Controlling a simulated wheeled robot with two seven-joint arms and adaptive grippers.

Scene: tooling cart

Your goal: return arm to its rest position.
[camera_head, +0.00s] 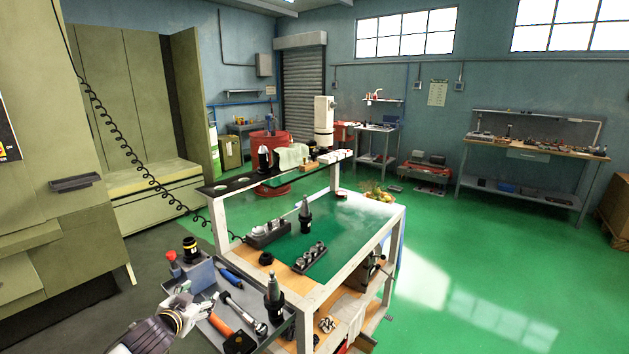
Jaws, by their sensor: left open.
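My left arm comes in at the bottom left, and its left gripper (199,298) is open at the left edge of the cart's low grey side tray (208,333). I see nothing held between its fingers. The tooling cart (314,297) has a white frame and a green mat (345,237) on its top. The gripper is close to a wrench (243,313) and an orange-handled tool (222,326) in the tray; whether it touches anything is unclear. My right gripper is not in view.
A dark tool holder (273,299) stands upright in the tray, and another (305,214) stands on the mat. A raised shelf (225,187) spans the cart's back. A large beige machine (55,215) is at left. Green floor (470,270) is clear to the right.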

